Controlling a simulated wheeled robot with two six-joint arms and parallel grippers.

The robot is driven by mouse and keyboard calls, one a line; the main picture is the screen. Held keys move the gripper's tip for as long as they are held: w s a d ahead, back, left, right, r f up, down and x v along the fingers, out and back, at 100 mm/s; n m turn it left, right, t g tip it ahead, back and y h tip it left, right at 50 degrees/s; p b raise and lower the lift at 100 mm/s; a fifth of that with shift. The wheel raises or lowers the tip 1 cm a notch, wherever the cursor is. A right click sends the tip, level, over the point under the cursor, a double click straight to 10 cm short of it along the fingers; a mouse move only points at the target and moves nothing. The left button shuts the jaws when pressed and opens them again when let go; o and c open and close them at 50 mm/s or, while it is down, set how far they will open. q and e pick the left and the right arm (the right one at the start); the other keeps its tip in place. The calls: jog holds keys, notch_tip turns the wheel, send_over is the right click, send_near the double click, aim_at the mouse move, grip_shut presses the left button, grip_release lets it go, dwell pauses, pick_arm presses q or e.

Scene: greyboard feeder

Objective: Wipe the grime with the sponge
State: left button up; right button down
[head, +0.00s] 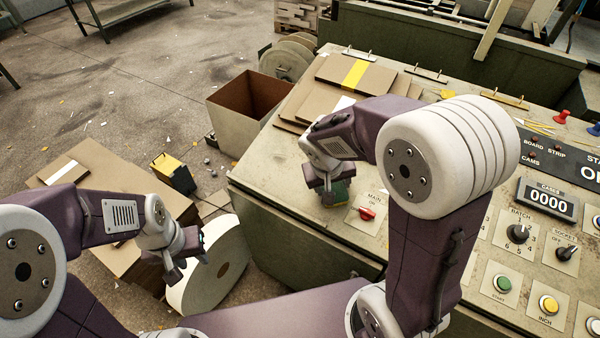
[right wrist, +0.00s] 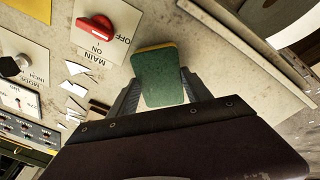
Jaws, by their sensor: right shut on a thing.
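My right gripper (head: 328,190) is shut on the sponge (head: 340,192), low over the control panel (head: 270,165), left of the red MAIN switch (head: 367,213). In the right wrist view the sponge (right wrist: 158,76) is green with a yellow edge, held between the two fingers. I cannot tell whether it touches the panel. The panel top has faint dark specks and stains; no distinct grime patch stands out. My left gripper (head: 186,257) looks open and empty, away to the left above a large pale roll (head: 220,270).
Brown boards (head: 350,75) lie at the panel's back left. Knobs and buttons, such as the BATCH dial (head: 517,233), fill the right. An open brown box (head: 235,115), stacked boards (head: 95,170) and a yellow-black box (head: 174,172) stand on the floor left of the panel.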

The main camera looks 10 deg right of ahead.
pick_arm(q)
jog(key=shift+f, duration=0.15)
pick_arm(e)
jog(key=shift+s+a+f, duration=0.1)
jog(key=shift+s+f, duration=0.1)
jog(key=shift+f, duration=0.3)
